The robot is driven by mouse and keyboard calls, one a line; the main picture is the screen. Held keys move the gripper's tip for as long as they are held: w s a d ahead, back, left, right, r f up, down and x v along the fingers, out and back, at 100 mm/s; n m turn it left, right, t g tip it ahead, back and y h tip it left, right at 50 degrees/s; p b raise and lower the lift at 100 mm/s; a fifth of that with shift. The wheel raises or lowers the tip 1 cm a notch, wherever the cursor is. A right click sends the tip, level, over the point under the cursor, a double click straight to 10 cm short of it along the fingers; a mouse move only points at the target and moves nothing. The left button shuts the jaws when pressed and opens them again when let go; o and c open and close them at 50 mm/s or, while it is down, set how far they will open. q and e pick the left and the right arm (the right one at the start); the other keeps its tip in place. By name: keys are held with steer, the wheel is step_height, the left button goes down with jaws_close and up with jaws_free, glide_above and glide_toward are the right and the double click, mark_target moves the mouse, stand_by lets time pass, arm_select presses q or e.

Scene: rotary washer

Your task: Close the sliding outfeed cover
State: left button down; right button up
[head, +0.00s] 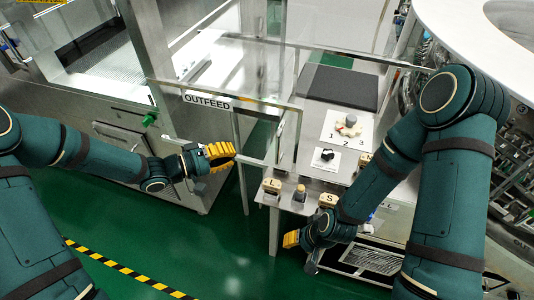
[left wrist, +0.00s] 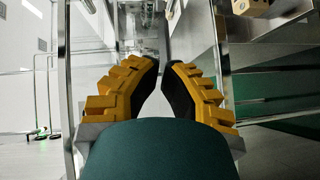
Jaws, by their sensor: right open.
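The outfeed cover (head: 262,103) is a clear panel in a metal frame, with an OUTFEED label (head: 207,101) on its top rail. My left gripper (head: 234,157) is beside its lower front, with yellow fingers close to an upright metal bar. In the left wrist view the fingertips (left wrist: 162,63) are close together with a narrow gap. A bar shows beyond that gap; I cannot tell whether the fingers touch it. My right gripper (head: 290,243) is open below the control panel, away from the cover.
A control panel (head: 318,173) with a numbered dial (head: 348,127), a black knob (head: 327,155) and blocks marked L (head: 272,186) and S (head: 328,200) stands right of the cover. A white round machine rim (head: 470,35) is at upper right. Green floor (head: 200,235) is clear in front.

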mark_target(270, 154)
arm_select(q)
steer(key=b+x, duration=0.1)
steer(key=x, duration=0.7)
steer(key=shift+d+f, duration=0.15)
steer(key=shift+s+d+f+b, duration=0.1)
steer(key=shift+s+d+b, duration=0.15)
steer(key=shift+d, duration=0.25)
steer(key=shift+s+d+f+b, duration=0.1)
steer(key=shift+s+d+b, duration=0.15)
steer(key=shift+d, duration=0.25)
steer(key=shift+s+d, duration=0.2)
steer(key=shift+d, duration=0.35)
arm_select(e)
steer(key=shift+s+a+f, duration=0.1)
steer(key=shift+s+f, duration=0.1)
steer(key=shift+f, duration=0.4)
steer(key=shift+s+f, duration=0.2)
steer(key=shift+f, duration=0.4)
arm_select(q)
steer(key=shift+d, duration=0.1)
